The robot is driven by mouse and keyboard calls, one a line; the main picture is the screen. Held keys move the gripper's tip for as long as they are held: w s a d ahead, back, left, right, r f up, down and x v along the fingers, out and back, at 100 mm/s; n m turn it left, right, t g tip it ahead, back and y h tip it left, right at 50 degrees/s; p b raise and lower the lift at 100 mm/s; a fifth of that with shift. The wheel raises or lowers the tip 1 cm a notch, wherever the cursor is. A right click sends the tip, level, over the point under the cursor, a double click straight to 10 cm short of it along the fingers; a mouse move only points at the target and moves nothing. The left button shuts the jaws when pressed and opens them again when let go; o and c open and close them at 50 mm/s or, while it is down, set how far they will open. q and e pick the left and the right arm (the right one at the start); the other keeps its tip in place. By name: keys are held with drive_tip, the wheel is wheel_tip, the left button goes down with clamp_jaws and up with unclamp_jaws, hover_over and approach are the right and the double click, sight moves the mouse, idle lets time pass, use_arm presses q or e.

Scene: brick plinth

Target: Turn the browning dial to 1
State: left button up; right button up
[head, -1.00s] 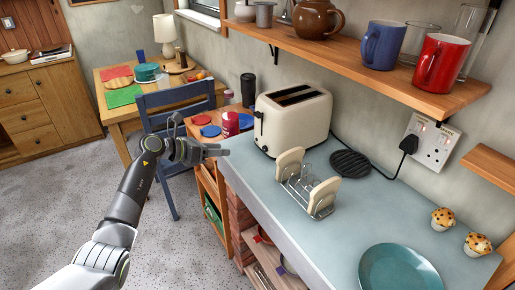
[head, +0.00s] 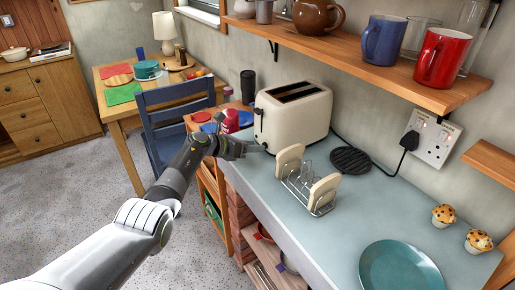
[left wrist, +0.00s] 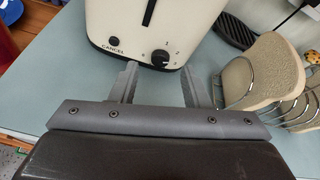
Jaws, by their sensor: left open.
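The cream toaster (head: 292,117) stands on the blue-grey counter, and its lower front fills the top of the left wrist view (left wrist: 120,20). The round black browning dial (left wrist: 160,58) is low on that face, with small numbers around it. I cannot tell which number it points to. A CANCEL button (left wrist: 114,40) is left of it, and a black lever slot (left wrist: 149,12) is above. My left gripper (head: 264,149) is open just before the toaster's face. In the left wrist view its fingers (left wrist: 158,80) point at the dial, one to each side, apparently short of it. My right gripper is not in view.
A toast rack (head: 307,187) with toast stands close to the right of my left gripper. A black round trivet (head: 350,160), a teal plate (head: 400,270) and two muffins (head: 443,215) are on the counter (head: 270,195). A shelf (head: 400,80) with mugs overhangs it.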

use_arm(q)
drive_tip(key=shift+b+x, duration=0.75)
drive_tip(key=shift+x, duration=0.5)
drive_tip(key=shift+c, duration=0.4)
clamp_jaws()
drive_tip(key=shift+f+b, duration=0.2)
drive_tip(key=shift+b, duration=0.5)
drive_tip(key=n+b, duration=0.1)
drive_tip(key=b, duration=0.3)
drive_tip(key=n+g+h+b, duration=0.1)
drive_tip(key=n+b, duration=0.1)
drive_tip(key=b, duration=0.2)
drive_tip(key=shift+w+a+f+g, duration=0.2)
drive_tip(key=shift+g, duration=0.1)
drive_tip(key=n+h+b, duration=0.1)
drive_tip(key=b, duration=0.2)
drive_tip(key=shift+r+n+g+b, duration=0.25)
drive_tip(key=shift+n+g+b, duration=0.15)
drive_tip(key=shift+b, duration=0.9)
